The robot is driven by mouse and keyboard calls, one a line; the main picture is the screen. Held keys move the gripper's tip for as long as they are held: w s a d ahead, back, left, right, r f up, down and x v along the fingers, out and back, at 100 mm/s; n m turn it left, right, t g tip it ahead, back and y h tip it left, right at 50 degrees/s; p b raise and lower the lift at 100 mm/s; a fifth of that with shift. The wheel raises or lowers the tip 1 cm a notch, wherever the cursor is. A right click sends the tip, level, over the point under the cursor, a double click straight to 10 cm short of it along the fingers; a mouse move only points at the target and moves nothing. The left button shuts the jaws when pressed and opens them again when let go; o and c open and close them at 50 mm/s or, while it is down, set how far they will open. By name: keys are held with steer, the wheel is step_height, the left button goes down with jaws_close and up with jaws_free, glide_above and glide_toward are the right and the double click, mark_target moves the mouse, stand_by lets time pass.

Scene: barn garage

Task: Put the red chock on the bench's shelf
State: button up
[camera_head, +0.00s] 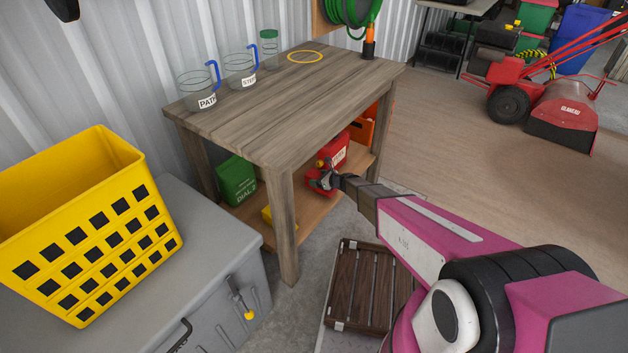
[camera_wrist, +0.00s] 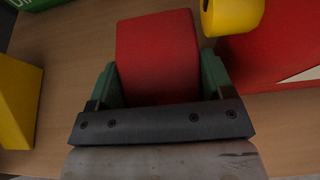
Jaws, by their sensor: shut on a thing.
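The red chock (camera_wrist: 158,52) is between the two green fingers of my gripper (camera_wrist: 160,82) in the wrist view, with a finger against each side. In the head view my gripper (camera_head: 323,180) reaches in under the bench top (camera_head: 290,95), at the front of the wooden lower shelf (camera_head: 253,222). The chock is hard to make out there against the red can behind it. The shelf's wood (camera_wrist: 75,50) shows below and around the chock in the wrist view. I cannot tell whether the chock touches it.
A red can (camera_head: 335,152) with a yellow cap (camera_wrist: 232,14) stands close to the gripper's right in the wrist view. A yellow block (camera_wrist: 17,100) and a green box (camera_head: 237,180) lie to the left. The bench's front leg (camera_head: 283,225) stands left of my arm.

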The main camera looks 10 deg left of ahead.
steer(key=x, duration=0.2)
steer(key=shift+w+a+f, duration=0.2)
steer(key=shift+a+f, duration=0.05)
steer(key=shift+f, duration=0.1)
steer(key=shift+f, duration=0.15)
steer(key=o, duration=1)
steer(key=shift+s, duration=0.1)
steer(key=shift+d, duration=0.15)
step_height(320, 180, up, 5)
glide_above(333, 193)
